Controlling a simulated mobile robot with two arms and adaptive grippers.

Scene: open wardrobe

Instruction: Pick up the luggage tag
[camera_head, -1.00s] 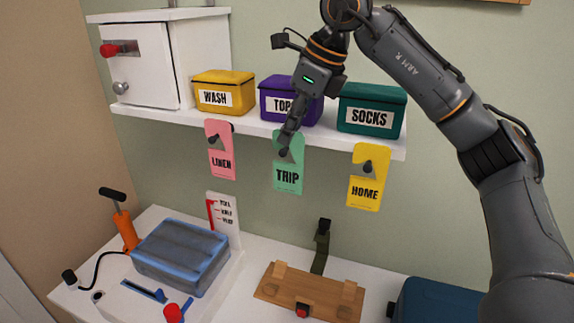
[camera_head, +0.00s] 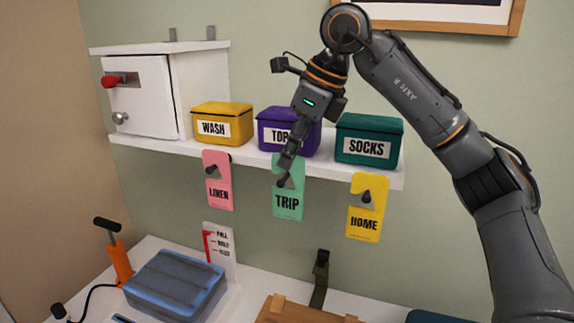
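The green tag (camera_head: 289,203) marked TRIP hangs at the dark peg (camera_head: 281,183) on the shelf's front edge. My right gripper (camera_head: 290,161) comes down from above in front of the purple box, with its narrow fingers at the top of this tag. The fingers look shut on the tag's upper edge, though they hide the contact itself. The peg still shows in the tag's opening. A pink LINEN tag (camera_head: 218,193) hangs to the left and a yellow HOME tag (camera_head: 363,223) to the right, both apart from the gripper. My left gripper is not in view.
The white shelf (camera_head: 160,147) bears a yellow WASH box (camera_head: 223,123), a purple box (camera_head: 302,138), a teal SOCKS box (camera_head: 369,138) and a white cabinet (camera_head: 140,95). Below are a blue case (camera_head: 176,283), an orange pump (camera_head: 120,262) and a wooden board (camera_head: 300,311).

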